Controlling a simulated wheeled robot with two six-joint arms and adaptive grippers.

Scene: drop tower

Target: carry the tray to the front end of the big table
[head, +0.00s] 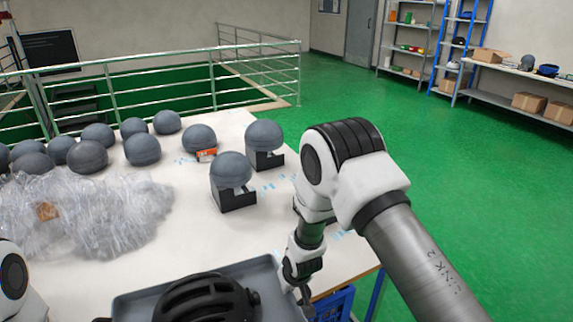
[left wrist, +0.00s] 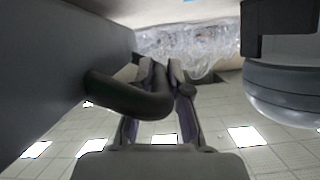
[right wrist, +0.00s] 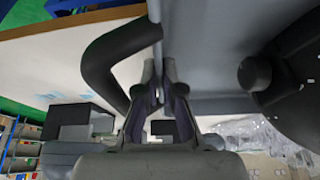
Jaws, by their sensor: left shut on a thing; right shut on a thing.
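The grey tray (head: 262,268) is at the bottom of the head view, over the near part of the white table, with a black helmet (head: 205,298) in it. My right gripper (head: 305,293) is at the tray's right end. In the left wrist view my left gripper (left wrist: 160,75) is shut on the other black handle (left wrist: 110,95), beside the tray's grey side (left wrist: 50,70). The left gripper is outside the head view.
The white table (head: 195,240) holds several grey domes (head: 142,149), two on black stands (head: 238,200), and crumpled clear plastic (head: 100,215) at left. A blue crate (head: 333,305) is below the table's right edge. Green floor (head: 430,170) is open at right; a railing (head: 160,80) stands behind.

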